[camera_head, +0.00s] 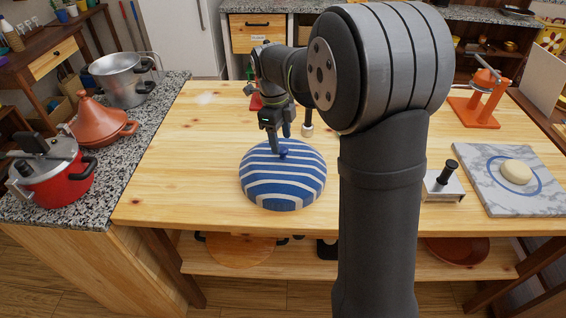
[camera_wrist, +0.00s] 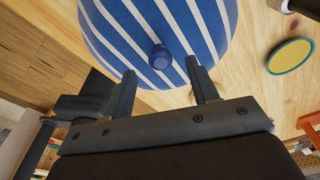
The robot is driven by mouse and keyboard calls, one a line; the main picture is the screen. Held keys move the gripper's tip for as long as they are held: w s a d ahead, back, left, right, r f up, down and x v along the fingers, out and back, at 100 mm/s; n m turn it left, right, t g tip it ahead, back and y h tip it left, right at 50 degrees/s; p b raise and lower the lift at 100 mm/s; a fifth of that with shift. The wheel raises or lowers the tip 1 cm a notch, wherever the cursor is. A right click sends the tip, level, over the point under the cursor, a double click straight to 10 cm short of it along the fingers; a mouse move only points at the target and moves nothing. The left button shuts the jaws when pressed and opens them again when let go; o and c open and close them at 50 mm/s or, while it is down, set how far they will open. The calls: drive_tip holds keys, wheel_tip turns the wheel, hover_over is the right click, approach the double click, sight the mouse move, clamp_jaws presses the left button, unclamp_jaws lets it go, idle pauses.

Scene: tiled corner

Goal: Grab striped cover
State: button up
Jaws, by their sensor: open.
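The striped cover (camera_head: 283,188) is a blue and white dome with a small blue knob on top. It sits on the wooden table (camera_head: 180,150), left of my arm in the head view. In the wrist view the striped cover (camera_wrist: 125,30) fills the top, and its knob (camera_wrist: 160,57) shows near the middle. My gripper (camera_head: 279,150) is just above the knob, pointing down. In the wrist view my gripper (camera_wrist: 166,83) has its two fingers apart, with the knob ahead of the gap between them. Nothing is held. Whether a finger touches the cover I cannot tell.
A yellow disc with a teal rim (camera_wrist: 291,56) lies near the cover in the wrist view. On the right are a metal press (camera_head: 443,187), a marble board (camera_head: 500,198) with dough and an orange stand (camera_head: 478,108). Pots stand on the left counter (camera_head: 110,160). The left tabletop is clear.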

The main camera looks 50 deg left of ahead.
sight(283, 149)
drive_tip(key=shift+w+d+f, duration=0.1)
drive_tip(key=shift+f, duration=0.7)
drive_tip(key=shift+w+d+f, duration=0.1)
drive_tip(key=shift+f, duration=0.65)
drive_tip(key=shift+c, duration=0.4)
clamp_jaws()
drive_tip(key=shift+r, duration=0.1)
